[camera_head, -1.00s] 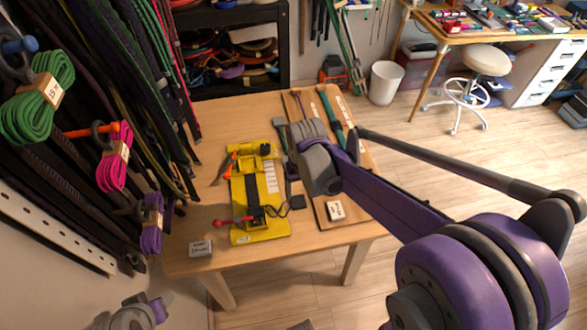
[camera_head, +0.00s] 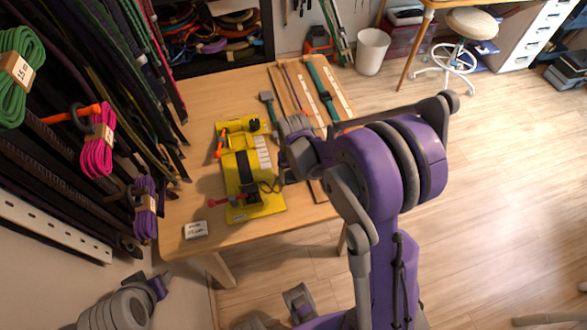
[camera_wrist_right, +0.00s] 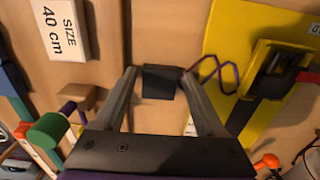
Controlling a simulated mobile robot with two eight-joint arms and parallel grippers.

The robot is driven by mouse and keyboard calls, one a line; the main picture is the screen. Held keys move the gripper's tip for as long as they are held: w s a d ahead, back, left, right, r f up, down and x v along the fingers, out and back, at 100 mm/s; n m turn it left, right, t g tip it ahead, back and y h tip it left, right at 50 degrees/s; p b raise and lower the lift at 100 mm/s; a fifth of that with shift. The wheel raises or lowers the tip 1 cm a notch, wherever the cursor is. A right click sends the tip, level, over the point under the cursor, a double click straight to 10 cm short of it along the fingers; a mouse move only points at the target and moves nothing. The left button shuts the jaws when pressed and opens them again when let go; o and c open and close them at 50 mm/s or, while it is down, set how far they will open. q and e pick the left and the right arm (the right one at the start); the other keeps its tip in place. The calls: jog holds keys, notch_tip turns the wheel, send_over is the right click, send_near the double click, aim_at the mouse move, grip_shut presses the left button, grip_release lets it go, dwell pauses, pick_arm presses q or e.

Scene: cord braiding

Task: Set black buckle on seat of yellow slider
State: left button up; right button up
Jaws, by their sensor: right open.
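The black buckle (camera_wrist_right: 160,82) is a small dark block on the wooden surface in the right wrist view. My right gripper (camera_wrist_right: 159,76) is open, with a fingertip on each side of the buckle in the picture. I cannot tell whether they touch it. The right gripper (camera_head: 287,168) covers most of the buckle in the head view. The yellow jig (camera_head: 270,207) lies left of this gripper. A raised yellow part with a dark recess, apparently the yellow slider (camera_wrist_right: 262,50), is at right in the wrist view. My left gripper's fingers are not visible.
A white block marked 40 cm (camera_wrist_right: 60,28) lies beside the buckle. A thin purple cord (camera_wrist_right: 218,72) loops between buckle and jig. A red-knobbed lever (camera_head: 213,203) sticks out left of the jig. Another white block (camera_head: 196,230) lies at the table's front left.

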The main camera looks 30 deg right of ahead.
aim_at(293, 179)
jog(key=shift+f, duration=0.25)
jog(key=c, duration=1.1)
jog(key=shift+r+p, duration=1.5)
jog(key=shift+r, duration=1.5)
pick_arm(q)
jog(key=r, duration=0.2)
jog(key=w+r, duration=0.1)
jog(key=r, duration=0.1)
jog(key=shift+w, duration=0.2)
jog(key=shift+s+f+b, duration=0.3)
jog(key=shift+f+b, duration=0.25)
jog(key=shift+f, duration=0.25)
pick_arm(e)
jog(key=shift+w+a, duration=0.55)
jog(key=shift+a, duration=1.75)
jog(key=shift+w+a, duration=0.55)
jog(key=shift+a, duration=1.7)
jog(key=shift+w+a, duration=0.55)
jog(key=shift+a, duration=1.75)
